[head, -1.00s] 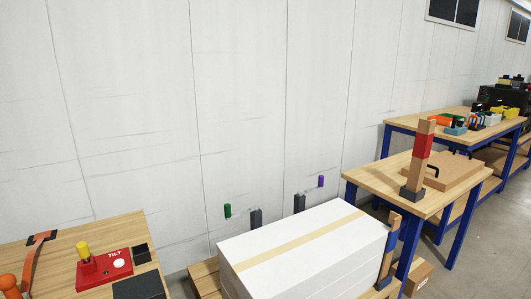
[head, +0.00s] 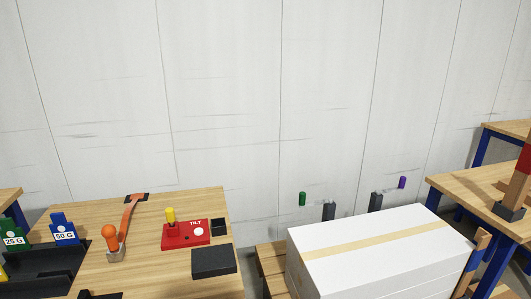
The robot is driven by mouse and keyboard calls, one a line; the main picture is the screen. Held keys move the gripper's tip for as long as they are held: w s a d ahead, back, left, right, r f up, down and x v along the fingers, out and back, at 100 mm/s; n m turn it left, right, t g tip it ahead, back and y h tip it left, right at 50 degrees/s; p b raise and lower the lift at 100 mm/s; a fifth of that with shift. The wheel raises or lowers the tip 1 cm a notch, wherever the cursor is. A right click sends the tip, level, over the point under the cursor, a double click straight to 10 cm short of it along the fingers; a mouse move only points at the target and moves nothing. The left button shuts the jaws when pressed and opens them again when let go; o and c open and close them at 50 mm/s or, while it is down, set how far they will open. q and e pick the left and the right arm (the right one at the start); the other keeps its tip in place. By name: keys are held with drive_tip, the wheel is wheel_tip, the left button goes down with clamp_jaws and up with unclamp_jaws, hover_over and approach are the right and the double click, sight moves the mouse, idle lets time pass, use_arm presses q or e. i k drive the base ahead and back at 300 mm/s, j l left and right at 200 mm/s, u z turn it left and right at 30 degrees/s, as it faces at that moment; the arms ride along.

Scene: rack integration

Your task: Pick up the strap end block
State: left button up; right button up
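On the wooden table at the left, an orange strap (head: 128,215) runs from a dark plate (head: 137,197) at the back toward the front. At its near end is a small tan block (head: 115,256) with an orange rounded knob (head: 108,231) on top; this looks like the strap end block. It rests on or just at the tabletop, apart from the red box to its right. Neither of my grippers is in view.
A red TILT box (head: 186,235) with a yellow knob and black blocks (head: 214,262) stand right of the strap. Labelled green (head: 13,237) and blue (head: 63,229) weights stand at a dark tray (head: 45,270) on the left. A large white box (head: 370,250) is at right.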

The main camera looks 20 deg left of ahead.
sight(115, 251)
drive_tip(key=j+u, duration=0.1)
drive_tip(key=u, duration=0.3)
drive_tip(key=j+u, duration=0.1)
drive_tip(key=u, duration=0.65)
drive_tip(key=i+j+u, duration=0.1)
drive_tip(key=u, duration=0.3)
drive_tip(key=i+j+z, duration=0.1)
drive_tip(key=z, duration=0.4)
drive_tip(key=j+z, duration=0.1)
drive_tip(key=z, duration=0.35)
drive_tip(key=i+j, duration=0.05)
